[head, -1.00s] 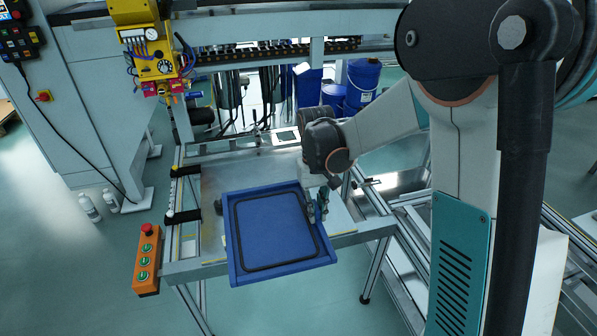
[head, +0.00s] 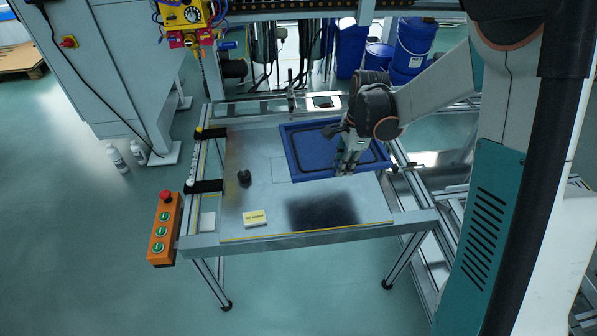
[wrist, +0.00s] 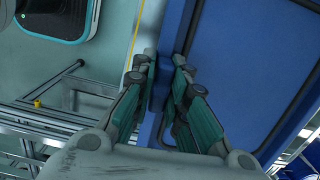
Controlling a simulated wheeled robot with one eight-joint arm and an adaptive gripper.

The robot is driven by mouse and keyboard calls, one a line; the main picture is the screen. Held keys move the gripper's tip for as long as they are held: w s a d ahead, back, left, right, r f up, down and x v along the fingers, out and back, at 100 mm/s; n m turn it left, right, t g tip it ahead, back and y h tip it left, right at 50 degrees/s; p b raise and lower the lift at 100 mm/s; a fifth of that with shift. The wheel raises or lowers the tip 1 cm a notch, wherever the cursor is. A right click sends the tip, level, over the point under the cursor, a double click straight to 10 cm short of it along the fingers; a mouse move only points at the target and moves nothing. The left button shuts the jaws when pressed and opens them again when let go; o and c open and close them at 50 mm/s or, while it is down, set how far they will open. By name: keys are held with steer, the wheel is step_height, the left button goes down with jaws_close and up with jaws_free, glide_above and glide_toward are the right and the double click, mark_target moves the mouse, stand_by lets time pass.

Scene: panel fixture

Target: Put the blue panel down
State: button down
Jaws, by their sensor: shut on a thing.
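The blue panel (head: 303,153) is a shallow tray-like piece with a raised rim and a dark line inside it. It is over the back right part of the metal fixture table (head: 255,185), and a dark shadow-like patch lies in front of it. My gripper (head: 346,169) is shut on the panel's near edge. In the wrist view, the fingers (wrist: 165,88) pinch the blue rim and the panel (wrist: 245,60) fills the right side. The gap between panel and table is hard to judge.
A small black knob (head: 244,177) and a yellow-white block (head: 255,217) are on the table's left and front. Black clamps (head: 205,186) line the left edge. An orange button box (head: 164,230) hangs at the front left corner. Blue bins (head: 412,45) stand behind.

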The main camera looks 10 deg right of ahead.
steer(key=shift+f+m, duration=0.4)
steer(key=shift+f, duration=0.1)
step_height(320, 180, down, 19)
steer(key=b, duration=0.7)
steer(key=shift+f+b, duration=0.15)
steer(key=shift+b, duration=0.2)
steer(key=c, duration=1.6)
jaws_free()
